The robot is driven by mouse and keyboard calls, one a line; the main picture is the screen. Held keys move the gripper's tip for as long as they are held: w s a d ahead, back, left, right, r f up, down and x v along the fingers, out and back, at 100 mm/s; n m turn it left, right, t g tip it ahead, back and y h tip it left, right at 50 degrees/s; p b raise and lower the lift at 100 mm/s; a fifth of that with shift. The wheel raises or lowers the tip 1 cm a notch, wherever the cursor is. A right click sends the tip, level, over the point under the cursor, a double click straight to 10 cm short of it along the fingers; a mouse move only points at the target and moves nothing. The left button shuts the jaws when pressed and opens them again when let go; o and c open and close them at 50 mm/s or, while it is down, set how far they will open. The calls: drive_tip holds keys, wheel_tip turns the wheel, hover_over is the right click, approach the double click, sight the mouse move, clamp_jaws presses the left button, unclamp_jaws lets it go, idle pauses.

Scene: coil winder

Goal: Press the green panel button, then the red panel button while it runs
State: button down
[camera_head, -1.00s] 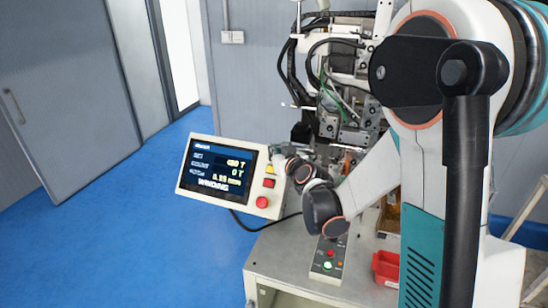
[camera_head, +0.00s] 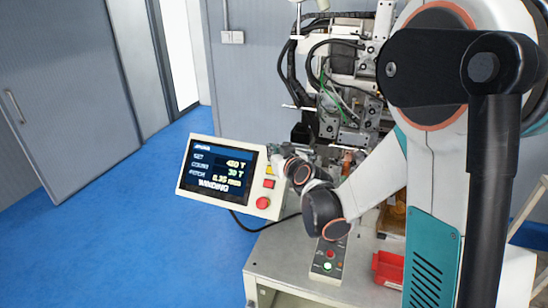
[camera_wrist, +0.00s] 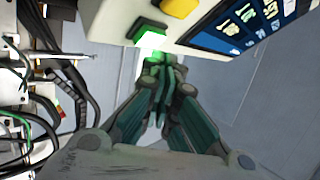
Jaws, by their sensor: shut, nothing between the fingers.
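The control panel (camera_head: 184,180) stands tilted at the left of the machine, and its screen (camera_head: 215,172) reads WINDING with a count of about 30 T. A square red button (camera_head: 269,183) and a round red button (camera_head: 262,203) show on its right side, below a yellow button (camera_head: 270,171). In the wrist view the green button (camera_wrist: 150,40) glows brightly beside the yellow one. My gripper (camera_wrist: 157,62) is shut and empty, its fingertips close to the green button; I cannot tell if they touch. In the head view my wrist hides the green button.
The winding machine (camera_head: 345,100) with cables rises behind. The floor left of the panel is clear.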

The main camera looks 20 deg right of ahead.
sight(266, 181)
drive_tip(key=s+a+f+b, duration=0.1)
drive_tip(key=f+b, duration=0.1)
drive_tip(key=s+a+f+b, duration=0.1)
drive_tip(key=f+b, duration=0.1)
drive_tip(key=s+a+f+b, duration=0.1)
drive_tip(key=s+f+b, duration=0.1)
drive_tip(key=shift+f, duration=0.1)
drive_tip(key=shift+s+a+f+b, duration=0.3)
drive_tip(key=shift+s+b, duration=0.1)
drive_tip(key=shift+b, duration=0.1)
drive_tip(key=shift+d+f, duration=0.15)
drive_tip(key=shift+w+d+f+b, duration=0.15)
drive_tip(key=shift+w+b, duration=0.15)
drive_tip(key=shift+b, duration=0.1)
drive_tip(key=shift+w+d+f+b, duration=0.15)
drive_tip(key=shift+w+f+b, duration=0.1)
drive_tip(key=shift+b, duration=0.1)
idle(0.6)
drive_tip(key=shift+s+r, duration=0.1)
drive_tip(key=shift+s, duration=0.05)
idle(0.3)
drive_tip(key=shift+s+a+r+p, duration=0.35)
drive_tip(key=shift+s+a+r, duration=0.05)
drive_tip(key=shift+s+r, duration=0.05)
